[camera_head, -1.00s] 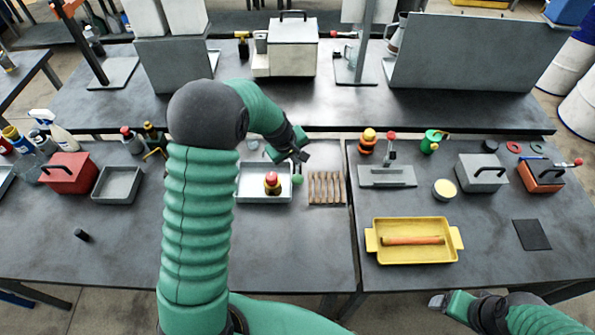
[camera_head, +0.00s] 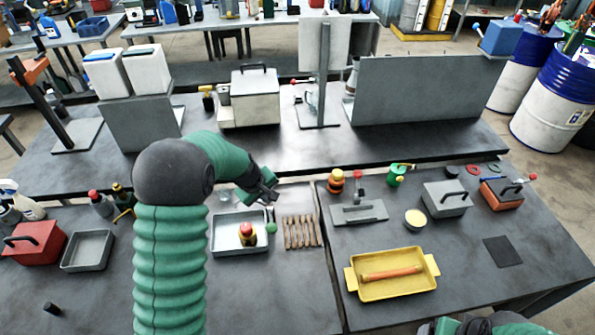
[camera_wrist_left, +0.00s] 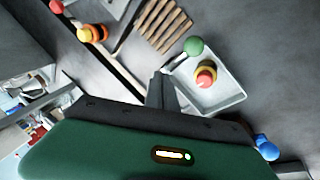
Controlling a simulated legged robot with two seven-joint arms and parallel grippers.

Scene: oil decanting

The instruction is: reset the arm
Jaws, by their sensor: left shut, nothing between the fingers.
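My left arm comes in from the left in the head view and reaches over the left table. Its gripper (camera_head: 270,196) is shut and empty, above the back edge of a grey tray (camera_head: 226,248). A red-topped yellow bottle (camera_head: 247,234) stands in that tray. A green ball-shaped knob (camera_head: 271,228) shows by the tray's right side. In the left wrist view the gripper (camera_wrist_left: 160,92) is beside the tray (camera_wrist_left: 225,98), with the green knob (camera_wrist_left: 193,46) and the bottle (camera_wrist_left: 206,75) near it. My right arm (camera_head: 490,326) shows only at the bottom edge; its fingers cannot be made out.
A slatted wooden rack (camera_head: 301,232) is right of the tray. A yellow tray (camera_head: 350,286) with an orange rod (camera_head: 392,273) is on the right table. A red box (camera_head: 35,250) and an empty grey tray (camera_head: 87,251) are at left. The front middle is clear.

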